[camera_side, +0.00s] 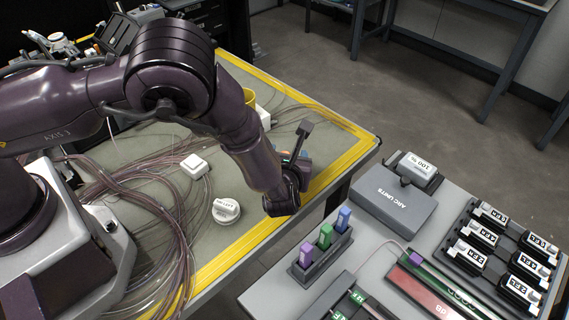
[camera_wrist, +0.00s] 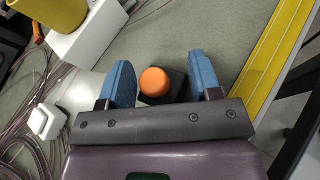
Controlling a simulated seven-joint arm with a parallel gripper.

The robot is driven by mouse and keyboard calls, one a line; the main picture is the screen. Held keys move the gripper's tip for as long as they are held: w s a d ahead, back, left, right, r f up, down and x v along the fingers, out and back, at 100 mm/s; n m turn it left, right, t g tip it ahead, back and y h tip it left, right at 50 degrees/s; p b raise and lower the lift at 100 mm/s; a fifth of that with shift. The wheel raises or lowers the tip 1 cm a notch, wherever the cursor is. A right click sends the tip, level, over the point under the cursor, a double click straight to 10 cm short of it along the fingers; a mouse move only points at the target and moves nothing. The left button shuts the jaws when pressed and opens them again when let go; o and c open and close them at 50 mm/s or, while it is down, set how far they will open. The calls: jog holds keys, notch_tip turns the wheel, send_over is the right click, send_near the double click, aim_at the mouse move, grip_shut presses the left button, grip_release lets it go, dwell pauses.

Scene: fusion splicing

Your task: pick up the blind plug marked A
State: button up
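No letter A is legible on anything in either view, so I cannot tell which thing is the blind plug marked A. In the wrist view an orange round cap (camera_wrist: 154,81) on a dark block (camera_wrist: 178,90) lies between the two blue fingers of my gripper (camera_wrist: 162,84). The fingers are apart, with a gap between the left finger and the cap. In the side view my arm hides most of this spot. A purple block (camera_side: 306,255), a green block (camera_side: 325,236) and a blue block (camera_side: 343,219) stand in a dark rack (camera_side: 322,264).
A white round piece (camera_side: 226,210) and a small white box (camera_side: 194,166) lie on the mat, with loose tubing at left. A yellow cup (camera_wrist: 57,10) on a white block (camera_wrist: 87,40) stands close to my gripper. A grey side table (camera_side: 262,298) holds labelled cartridges (camera_side: 490,214).

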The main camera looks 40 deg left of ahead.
jog(key=c, duration=0.3)
jog(key=shift+c, duration=0.2)
jog(key=shift+r, duration=0.1)
